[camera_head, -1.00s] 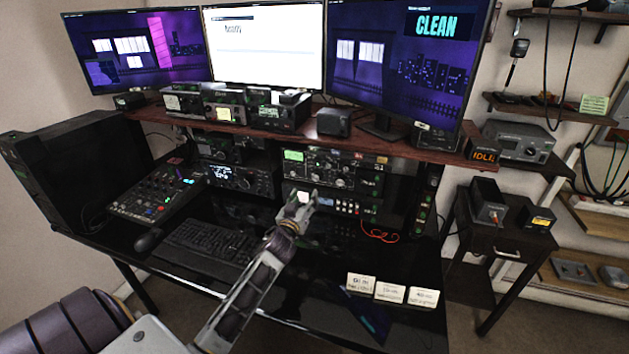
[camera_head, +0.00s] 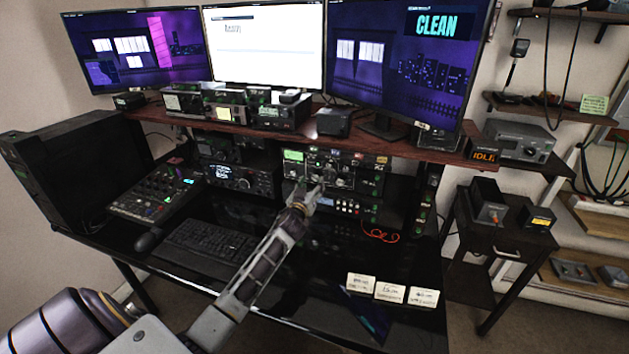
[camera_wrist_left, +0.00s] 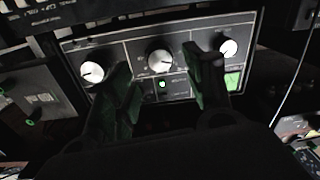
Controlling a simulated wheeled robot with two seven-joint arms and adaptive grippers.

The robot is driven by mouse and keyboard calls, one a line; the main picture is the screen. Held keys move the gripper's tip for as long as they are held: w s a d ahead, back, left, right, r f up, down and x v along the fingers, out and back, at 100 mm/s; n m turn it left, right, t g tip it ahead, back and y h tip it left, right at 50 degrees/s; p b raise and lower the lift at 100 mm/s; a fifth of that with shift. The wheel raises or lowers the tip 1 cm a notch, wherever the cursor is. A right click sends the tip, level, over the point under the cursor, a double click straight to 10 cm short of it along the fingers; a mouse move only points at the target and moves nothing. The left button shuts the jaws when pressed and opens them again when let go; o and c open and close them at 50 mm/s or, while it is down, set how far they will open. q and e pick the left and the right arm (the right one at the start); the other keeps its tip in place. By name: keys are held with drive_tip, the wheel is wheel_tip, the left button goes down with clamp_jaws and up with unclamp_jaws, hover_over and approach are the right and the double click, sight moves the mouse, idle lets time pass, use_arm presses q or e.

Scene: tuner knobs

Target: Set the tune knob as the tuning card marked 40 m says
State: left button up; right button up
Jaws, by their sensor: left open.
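The tuner (camera_head: 335,172) is a dark panel with knobs and a green display under the desk shelf. In the left wrist view its panel (camera_wrist_left: 125,55) shows three white-faced knobs: a left one (camera_wrist_left: 92,72), a middle one (camera_wrist_left: 160,61) and a right one (camera_wrist_left: 229,48). Their labels are too small to read. My left gripper (camera_head: 316,192) is at the tuner's front; in the wrist view its open, empty fingers (camera_wrist_left: 163,82) stand either side of the middle knob's line, apart from it. Three tuning cards (camera_head: 390,292) stand on the desk's front right; their print is unclear. My right gripper is out of view.
A keyboard (camera_head: 209,243), mouse (camera_head: 149,240) and mixer (camera_head: 156,197) lie left of my arm. Other radios (camera_head: 242,178) stand beside the tuner. The shelf (camera_head: 380,144) runs above it.

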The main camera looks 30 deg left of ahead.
sight(316, 177)
use_arm(q)
drive_tip(key=shift+x, duration=2.15)
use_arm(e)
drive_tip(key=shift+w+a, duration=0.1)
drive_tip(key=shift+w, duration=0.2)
use_arm(q)
drive_tip(key=c, duration=1)
